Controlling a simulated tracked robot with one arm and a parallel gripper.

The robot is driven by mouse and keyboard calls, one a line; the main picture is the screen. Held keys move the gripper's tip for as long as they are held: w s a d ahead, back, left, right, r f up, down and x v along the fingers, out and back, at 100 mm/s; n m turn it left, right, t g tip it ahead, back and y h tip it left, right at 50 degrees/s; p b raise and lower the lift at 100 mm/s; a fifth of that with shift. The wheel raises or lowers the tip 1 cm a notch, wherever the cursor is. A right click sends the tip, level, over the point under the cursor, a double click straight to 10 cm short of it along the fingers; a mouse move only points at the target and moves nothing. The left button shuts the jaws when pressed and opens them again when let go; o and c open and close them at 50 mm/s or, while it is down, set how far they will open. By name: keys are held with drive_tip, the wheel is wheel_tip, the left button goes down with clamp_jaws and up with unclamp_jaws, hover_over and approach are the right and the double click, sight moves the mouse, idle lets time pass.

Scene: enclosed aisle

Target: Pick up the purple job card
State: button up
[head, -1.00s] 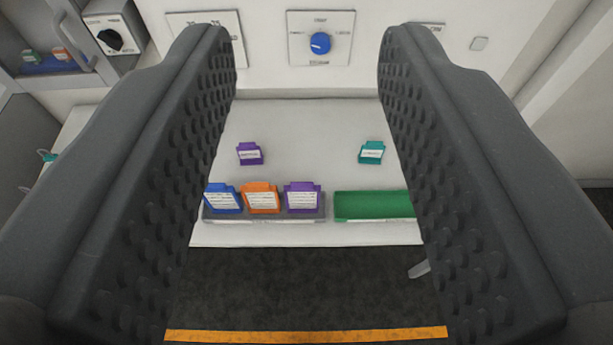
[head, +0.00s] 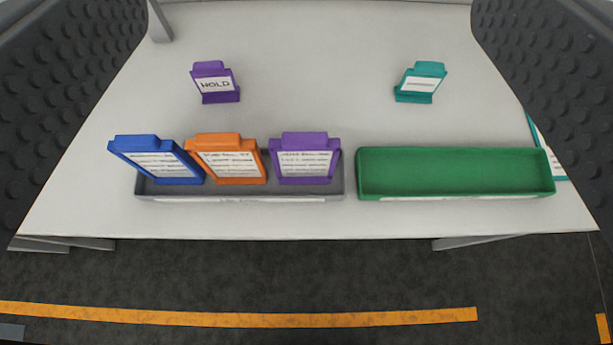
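A purple job card (head: 305,159) with a white printed label stands in the grey tray (head: 240,191), at its right end. An orange card (head: 228,160) and a blue card (head: 155,161) stand to its left in the same tray. A separate small purple card reading HOLD (head: 215,83) stands behind on the white table. My gripper (head: 308,115) is open, its dark studded fingers at the left and right edges of the picture. Nothing is between the fingers' pads in contact with them; the fingertips are partly out of the picture.
An empty green tray (head: 455,192) sits right of the grey tray. A small teal card (head: 420,82) stands behind it. Another teal-edged card (head: 546,145) is partly hidden by the right finger. The white table (head: 320,80) has bare room behind the trays. Orange tape (head: 250,319) marks the floor.

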wheel_tip(320, 180, down, 16)
drive_tip(key=w+r+b, duration=0.1)
drive_tip(key=b, duration=0.1)
drive_tip(key=g+b, duration=0.1)
approach(305, 151)
drive_tip(key=b+x, duration=0.1)
drive_tip(key=x, duration=0.6)
drive_tip(key=shift+w+d, duration=0.1)
drive_tip(key=shift+b+x, duration=1.1)
drive_tip(key=shift+x, duration=1.45)
drive_tip(key=shift+f, duration=0.1)
drive_tip(key=c, duration=0.9)
